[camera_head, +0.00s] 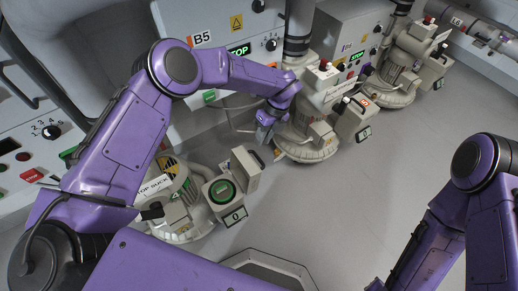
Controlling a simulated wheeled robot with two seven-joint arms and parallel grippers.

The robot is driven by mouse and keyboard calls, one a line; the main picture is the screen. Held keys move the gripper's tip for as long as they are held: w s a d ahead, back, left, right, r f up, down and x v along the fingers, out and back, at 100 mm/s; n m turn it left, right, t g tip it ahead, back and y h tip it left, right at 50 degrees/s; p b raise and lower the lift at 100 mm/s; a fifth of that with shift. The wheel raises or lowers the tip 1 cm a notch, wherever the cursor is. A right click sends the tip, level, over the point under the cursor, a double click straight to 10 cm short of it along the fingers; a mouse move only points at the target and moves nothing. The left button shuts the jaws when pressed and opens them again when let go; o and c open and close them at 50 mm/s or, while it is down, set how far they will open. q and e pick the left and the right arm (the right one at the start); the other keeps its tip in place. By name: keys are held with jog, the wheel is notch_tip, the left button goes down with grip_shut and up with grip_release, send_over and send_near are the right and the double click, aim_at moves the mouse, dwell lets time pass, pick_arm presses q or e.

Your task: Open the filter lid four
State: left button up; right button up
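The blower unit marked 4 (182,205) stands at the lower left of the head view, partly covered by my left arm. On its right is a box with a round green face (222,190). A pale lid (243,172) with a dark handle stands upright at the box's right edge, so it looks open. My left gripper (266,133) points down above and right of this lid and looks apart from it. Its fingers are too small and dark to tell their opening. My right arm is at the lower right, with its gripper outside the view.
A second blower (308,145) with a closed-looking box (352,118) stands just right of my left gripper. A third blower (395,78) is farther back. The B5 cabinet (215,60) is behind my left arm. The grey floor (340,205) at centre right is clear.

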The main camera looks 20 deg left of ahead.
pick_arm(q)
jog(key=x, duration=0.6)
jog(key=shift+b, duration=0.35)
pick_arm(e)
jog(key=shift+f, duration=0.5)
pick_arm(q)
jog(key=shift+r, duration=0.1)
grip_shut()
